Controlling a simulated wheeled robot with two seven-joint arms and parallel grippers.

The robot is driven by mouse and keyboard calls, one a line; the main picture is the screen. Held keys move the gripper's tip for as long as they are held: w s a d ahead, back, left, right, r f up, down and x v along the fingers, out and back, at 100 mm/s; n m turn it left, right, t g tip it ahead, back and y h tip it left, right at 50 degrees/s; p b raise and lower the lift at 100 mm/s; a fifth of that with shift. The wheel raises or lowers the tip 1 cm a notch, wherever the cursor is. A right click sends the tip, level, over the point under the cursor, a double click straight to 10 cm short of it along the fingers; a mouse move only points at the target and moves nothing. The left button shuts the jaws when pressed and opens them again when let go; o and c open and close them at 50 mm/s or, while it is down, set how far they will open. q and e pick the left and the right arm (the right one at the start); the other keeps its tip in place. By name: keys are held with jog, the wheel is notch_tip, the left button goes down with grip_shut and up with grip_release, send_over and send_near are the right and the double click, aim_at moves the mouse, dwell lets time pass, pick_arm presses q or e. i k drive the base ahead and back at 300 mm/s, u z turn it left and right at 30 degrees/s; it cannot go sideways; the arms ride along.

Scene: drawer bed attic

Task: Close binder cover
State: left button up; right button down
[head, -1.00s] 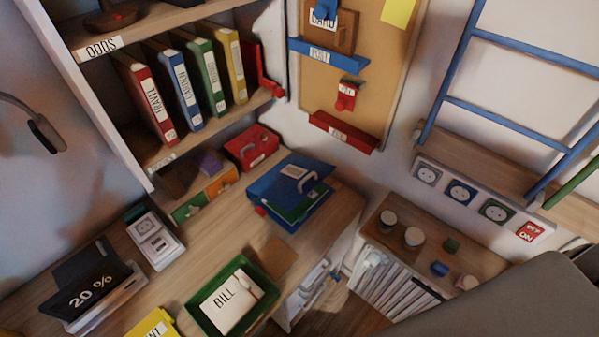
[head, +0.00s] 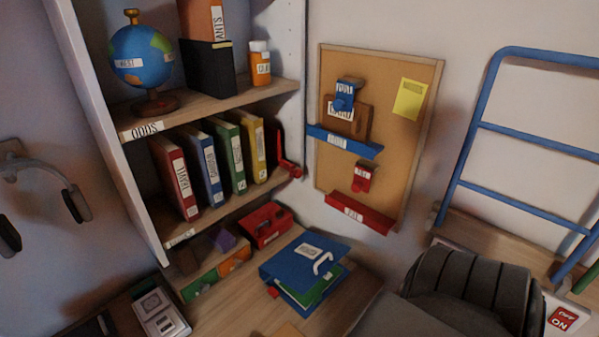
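The blue binder (head: 290,262) lies on the wooden desk below the shelf. Its top cover carries a white label and a light handle. The cover is tilted a little up, and a gap shows along the front right side. A green sheet or folder (head: 322,288) shows in that gap. A small red piece (head: 273,292) is at its front left corner. Neither of my grippers shows in the head view.
Above is a shelf with upright binders (head: 222,158). A dark grey ribbed shape (head: 470,285) fills the lower right; I cannot tell what it is.

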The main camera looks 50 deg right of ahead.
aim_at(300, 265)
jog(key=k, duration=0.45)
jog(key=z, duration=0.75)
jog(key=i, duration=0.5)
